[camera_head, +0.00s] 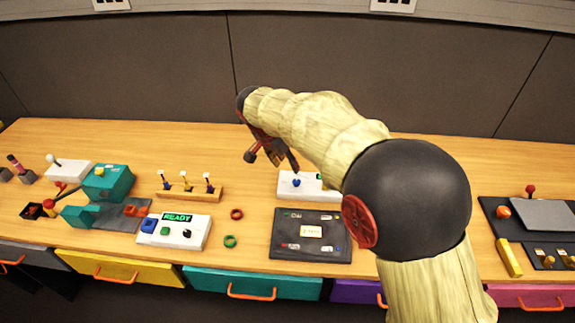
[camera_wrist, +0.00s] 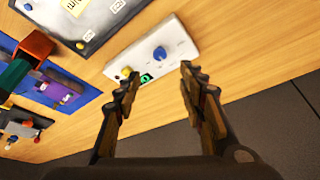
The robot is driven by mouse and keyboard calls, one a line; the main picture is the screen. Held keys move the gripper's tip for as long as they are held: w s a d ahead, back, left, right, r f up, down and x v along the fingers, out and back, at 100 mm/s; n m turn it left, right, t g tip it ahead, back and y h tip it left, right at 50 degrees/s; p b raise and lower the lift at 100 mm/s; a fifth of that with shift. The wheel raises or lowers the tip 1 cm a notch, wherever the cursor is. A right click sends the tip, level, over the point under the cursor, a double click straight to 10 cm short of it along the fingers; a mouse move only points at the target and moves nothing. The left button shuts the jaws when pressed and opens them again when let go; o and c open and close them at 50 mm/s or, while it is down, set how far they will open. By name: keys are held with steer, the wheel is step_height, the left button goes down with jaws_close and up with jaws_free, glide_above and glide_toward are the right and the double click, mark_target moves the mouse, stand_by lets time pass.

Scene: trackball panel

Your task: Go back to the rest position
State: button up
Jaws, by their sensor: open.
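My gripper (camera_head: 270,155) hangs above the back part of the wooden table in the head view, at the end of my pale, ribbed arm. In the wrist view my gripper (camera_wrist: 158,80) shows two fingers spread apart with nothing between them. Beyond the fingertips lies a white panel (camera_wrist: 174,32) with a blue knob (camera_wrist: 159,53) and a small green display (camera_wrist: 145,78). The same white panel (camera_head: 287,190) shows in the head view, partly hidden behind my arm. The gripper appears apart from it.
The table (camera_head: 250,140) holds a dark panel (camera_head: 290,244), a white READY box (camera_head: 175,238), a teal machine (camera_head: 108,183), a rack of small levers (camera_head: 190,194), a red ring (camera_head: 237,214) and a green ring (camera_head: 230,241). A grey wall (camera_head: 300,50) stands behind. The back left tabletop is clear.

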stand_by(0.4)
steer(key=s+d+f+n+g, duration=0.2)
steer(key=s+d+n, duration=0.1)
steer(key=s+n, duration=0.6)
steer(key=s+d+r+t+y+p, duration=0.1)
steer(key=s+d+r+t, duration=0.1)
steer(key=s+d+r, duration=0.4)
steer(key=s+d+r+m+t+y, duration=0.1)
steer(key=s+d+r, duration=0.5)
steer(key=s+d, duration=0.7)
steer(key=s+t, duration=0.1)
steer(key=s, duration=0.4)
steer(key=shift+s+d+r+m+y+p, duration=0.2)
steer(key=shift+s+d+m+y+p, duration=0.1)
steer(key=shift+s+p, duration=0.1)
